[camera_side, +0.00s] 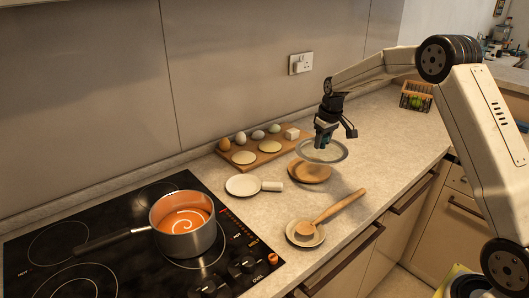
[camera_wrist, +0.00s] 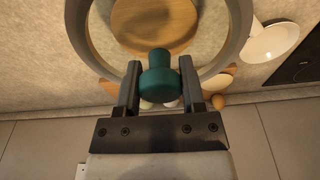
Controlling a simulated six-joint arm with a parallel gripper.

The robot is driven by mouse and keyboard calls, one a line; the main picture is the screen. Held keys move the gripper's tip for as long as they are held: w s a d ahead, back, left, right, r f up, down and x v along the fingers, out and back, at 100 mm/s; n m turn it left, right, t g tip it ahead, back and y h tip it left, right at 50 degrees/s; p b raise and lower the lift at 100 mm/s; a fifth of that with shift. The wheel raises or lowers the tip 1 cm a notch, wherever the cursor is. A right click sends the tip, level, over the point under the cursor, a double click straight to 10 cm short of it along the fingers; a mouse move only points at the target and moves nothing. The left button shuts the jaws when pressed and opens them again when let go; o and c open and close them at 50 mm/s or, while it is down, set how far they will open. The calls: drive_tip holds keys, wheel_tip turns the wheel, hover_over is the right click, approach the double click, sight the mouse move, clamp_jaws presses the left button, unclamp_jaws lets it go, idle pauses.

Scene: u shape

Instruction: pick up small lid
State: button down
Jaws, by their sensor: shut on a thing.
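The small lid (camera_side: 335,157) is a round, see-through disc with a grey rim. In the side view it hangs level above a round wooden board (camera_side: 309,174), apart from it. My gripper (camera_side: 324,141) is shut on the lid's teal knob from above. In the wrist view the teal knob (camera_wrist: 160,78) sits between the two fingers of my gripper (camera_wrist: 159,80). The grey rim (camera_wrist: 241,25) curves around it, and the wooden board (camera_wrist: 150,22) shows through the glass. In the side view the knob is mostly hidden by the fingers.
A pot of orange soup (camera_side: 183,224) stands on the black stove (camera_side: 130,262). A board (camera_side: 272,157) with eggs lies behind.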

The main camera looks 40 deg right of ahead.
drive_tip(key=s+a+r, duration=0.2)
drive_tip(key=s+r, duration=0.1)
drive_tip(key=s, duration=0.5)
drive_tip(key=shift+a+r, duration=0.15)
drive_tip(key=shift+r, duration=0.15)
drive_tip(key=shift+w+a, duration=0.1)
drive_tip(key=shift+w, duration=0.05)
idle(0.4)
drive_tip(key=w+a+n, duration=0.2)
drive_tip(key=w+a, duration=0.4)
drive_tip(key=a, duration=0.3)
drive_tip(key=w+a+n, duration=0.2)
drive_tip(key=w+a, duration=0.4)
drive_tip(key=a, duration=0.3)
drive_tip(key=w+a+n+y, duration=0.1)
drive_tip(key=a+n, duration=0.4)
drive_tip(key=a, duration=1.9)
drive_tip(key=shift+w+a+r, duration=0.15)
drive_tip(key=shift+w+r, duration=0.1)
drive_tip(key=shift+r, duration=0.2)
drive_tip(key=shift+f, duration=0.15)
